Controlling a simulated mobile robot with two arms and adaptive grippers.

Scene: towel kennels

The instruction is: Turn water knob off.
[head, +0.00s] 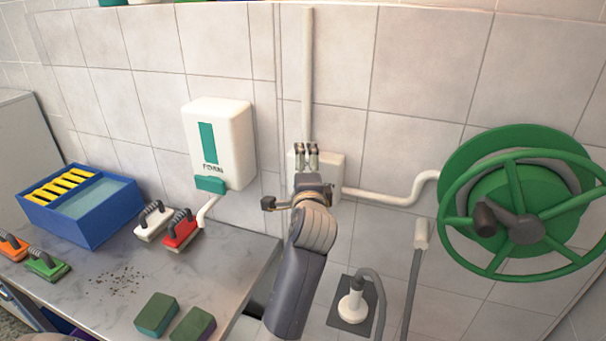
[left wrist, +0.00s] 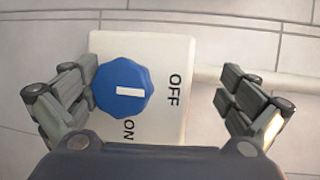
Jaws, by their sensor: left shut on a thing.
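The blue water knob (left wrist: 124,76) sits on a white box (left wrist: 168,130) on the wall. Its white mark lies level in the left wrist view, with one end toward the word OFF; ON is printed below. The left finger is at the knob's edge, while a gap shows toward the right finger. In the head view the left gripper (head: 307,155) is in front of the white box (head: 330,167) and hides the knob. My right gripper is not in view.
A green hose reel (head: 545,185) is on the wall at right. A white pipe (head: 385,198) runs from the box toward it. A soap dispenser (head: 222,140) hangs at left above a counter (head: 115,300) with brushes, sponges and a blue bin (head: 85,225).

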